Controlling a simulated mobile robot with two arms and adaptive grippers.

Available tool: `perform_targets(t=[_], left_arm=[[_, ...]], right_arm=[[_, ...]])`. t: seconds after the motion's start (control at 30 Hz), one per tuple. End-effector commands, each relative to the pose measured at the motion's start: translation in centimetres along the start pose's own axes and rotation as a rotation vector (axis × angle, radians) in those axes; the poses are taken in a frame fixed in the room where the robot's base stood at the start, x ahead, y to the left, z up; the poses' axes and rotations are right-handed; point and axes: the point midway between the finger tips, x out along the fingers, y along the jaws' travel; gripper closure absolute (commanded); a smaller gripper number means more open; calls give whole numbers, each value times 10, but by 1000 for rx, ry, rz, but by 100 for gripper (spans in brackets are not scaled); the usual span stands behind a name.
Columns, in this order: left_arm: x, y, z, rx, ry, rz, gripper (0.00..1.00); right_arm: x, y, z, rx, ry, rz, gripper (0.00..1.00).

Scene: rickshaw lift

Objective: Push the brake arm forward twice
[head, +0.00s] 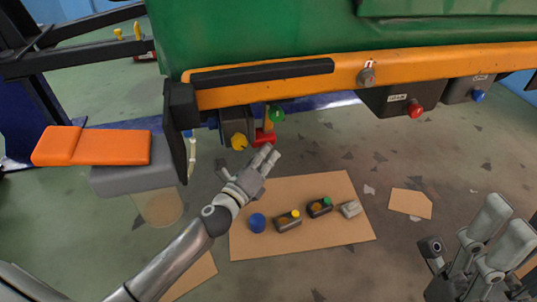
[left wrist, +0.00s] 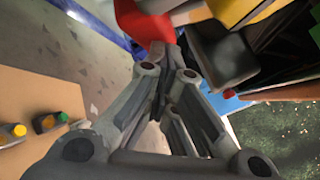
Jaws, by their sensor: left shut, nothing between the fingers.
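My left gripper (head: 268,155) is shut and empty, below the orange beam of the green rickshaw. Its closed fingers also show in the left wrist view (left wrist: 170,75). Its fingertips are close to a red part (head: 264,137), which also shows beyond the fingers in the left wrist view (left wrist: 148,25); contact cannot be told. A yellow knob (head: 239,142) and a green knob (head: 276,114) sit beside the red part. I cannot tell which of these is the brake arm. My right gripper (head: 497,225) is at the lower right, away from the knobs; its opening is unclear.
An orange seat (head: 95,147) is at the left. Boxes with a red knob (head: 416,110) and a blue knob (head: 478,96) hang under the orange beam (head: 440,64).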

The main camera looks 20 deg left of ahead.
Motion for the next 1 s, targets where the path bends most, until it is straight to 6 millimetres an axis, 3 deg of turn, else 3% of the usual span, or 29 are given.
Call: perform_targets(t=[0.37,1.0], left_arm=[[-1,0,0,0,-2,1,100],[-27,-20,-20,-1,-1,1,100]], right_arm=[[1,0,0,0,5,-2,55],[0,0,0,1,-9,3,55]])
